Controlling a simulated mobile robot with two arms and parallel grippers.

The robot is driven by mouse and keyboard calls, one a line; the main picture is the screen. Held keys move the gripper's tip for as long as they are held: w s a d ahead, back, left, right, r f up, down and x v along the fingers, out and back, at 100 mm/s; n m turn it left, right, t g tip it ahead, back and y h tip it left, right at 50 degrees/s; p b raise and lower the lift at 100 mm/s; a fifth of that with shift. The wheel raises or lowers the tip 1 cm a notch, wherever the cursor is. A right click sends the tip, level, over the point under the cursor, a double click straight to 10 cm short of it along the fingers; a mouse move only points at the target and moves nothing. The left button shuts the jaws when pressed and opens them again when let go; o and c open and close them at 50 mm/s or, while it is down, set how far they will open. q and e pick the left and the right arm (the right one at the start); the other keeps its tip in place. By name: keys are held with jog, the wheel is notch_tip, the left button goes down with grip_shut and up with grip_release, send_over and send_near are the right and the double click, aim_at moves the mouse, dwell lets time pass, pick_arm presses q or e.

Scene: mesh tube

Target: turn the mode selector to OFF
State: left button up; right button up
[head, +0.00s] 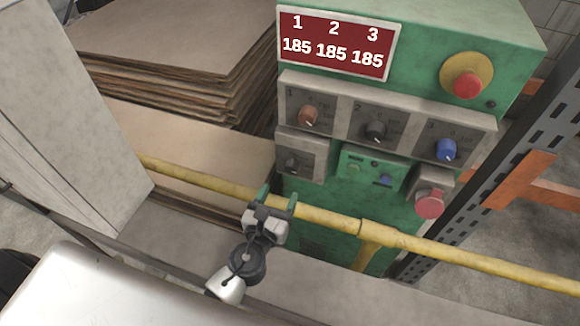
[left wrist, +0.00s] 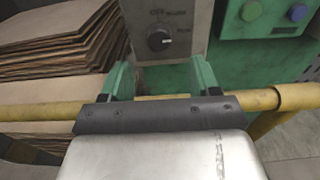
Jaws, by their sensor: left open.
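The mode selector (head: 291,164) is a small dark knob on a grey plate at the lower left of the green control box. In the left wrist view the knob (left wrist: 159,40) is black and round, with a white mark toward its right side. Small labels sit above and to its right, too blurred to read surely. My left gripper (head: 278,198) has two green fingers, open and empty, below and in front of the knob. In the left wrist view the fingertips (left wrist: 162,75) stand apart on either side below the knob, not touching it. My right gripper is not in view.
A yellow rail (head: 320,218) crosses in front of the box, by my left gripper. Three numbered knobs sit above the selector, including a brown one (head: 308,116). A red emergency button (head: 467,84) is upper right. Cardboard stacks (head: 180,60) stand left, a perforated post (head: 480,150) right.

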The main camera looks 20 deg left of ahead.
aim_at(290, 170)
pick_arm(q)
jog(key=w, duration=0.6)
jog(key=shift+w+d+p, duration=0.1)
jog(key=shift+w+p, duration=0.15)
jog(key=shift+p, duration=0.15)
jog(key=shift+w, duration=0.7)
jog(key=shift+c, duration=0.4)
jog(key=c, duration=0.9)
jog(key=shift+o, duration=0.2)
